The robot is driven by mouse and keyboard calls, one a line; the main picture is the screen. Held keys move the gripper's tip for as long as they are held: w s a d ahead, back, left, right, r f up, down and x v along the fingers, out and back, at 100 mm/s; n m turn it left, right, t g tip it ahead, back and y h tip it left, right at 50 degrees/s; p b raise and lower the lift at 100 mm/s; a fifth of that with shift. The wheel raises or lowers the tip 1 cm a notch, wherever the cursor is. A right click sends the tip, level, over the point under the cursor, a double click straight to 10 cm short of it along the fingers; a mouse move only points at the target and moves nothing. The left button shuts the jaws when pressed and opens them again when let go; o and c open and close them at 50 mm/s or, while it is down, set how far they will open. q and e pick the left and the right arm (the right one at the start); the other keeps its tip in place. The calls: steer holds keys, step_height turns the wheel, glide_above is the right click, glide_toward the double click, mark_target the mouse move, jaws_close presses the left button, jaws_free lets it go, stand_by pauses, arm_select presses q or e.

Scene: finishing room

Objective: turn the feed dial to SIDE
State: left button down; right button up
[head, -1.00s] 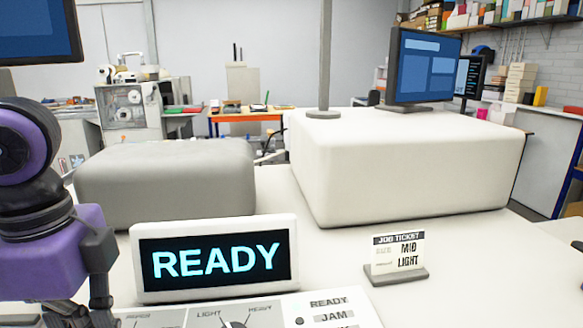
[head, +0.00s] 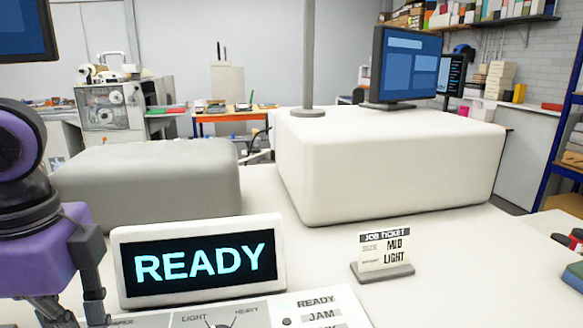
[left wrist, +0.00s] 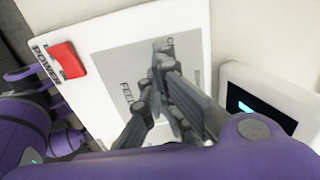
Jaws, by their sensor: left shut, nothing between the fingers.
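The feed dial itself is hidden behind my left gripper (left wrist: 163,55) in the left wrist view. Its grey plate (left wrist: 108,62) with partly covered FEED lettering shows around the fingers. The fingers are shut with nothing between them and lie over the plate; whether they touch the dial I cannot tell. In the head view my left gripper (head: 75,312) is at the lower left, its tips cut off by the bottom edge.
A red POWER switch (left wrist: 68,60) sits beside the plate. The READY display (head: 200,262) stands behind the panel. A LIGHT–HEAVY dial (head: 221,325) is partly cut off below it. A job ticket (head: 384,252) reads MID, LIGHT. Status labels (head: 322,316) lie right of the dial.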

arm_select(q)
steer(key=shift+w+a+r+p, duration=0.15)
steer(key=shift+a+r+p, duration=0.05)
steer(key=shift+p, duration=0.15)
arm_select(e)
steer(key=shift+w+r, duration=0.2)
steer(key=shift+r, duration=0.15)
arm_select(q)
step_height(320, 180, up, 5)
steer(key=shift+r+p, duration=0.2)
steer(key=shift+p, duration=0.85)
steer(key=shift+a+r, duration=0.1)
steer(key=shift+r, duration=0.1)
arm_select(e)
steer(key=shift+t, duration=0.4)
steer(key=w+r, duration=0.2)
steer(key=r, duration=0.1)
steer(key=shift+w+r, duration=0.15)
steer(key=shift+r, duration=0.1)
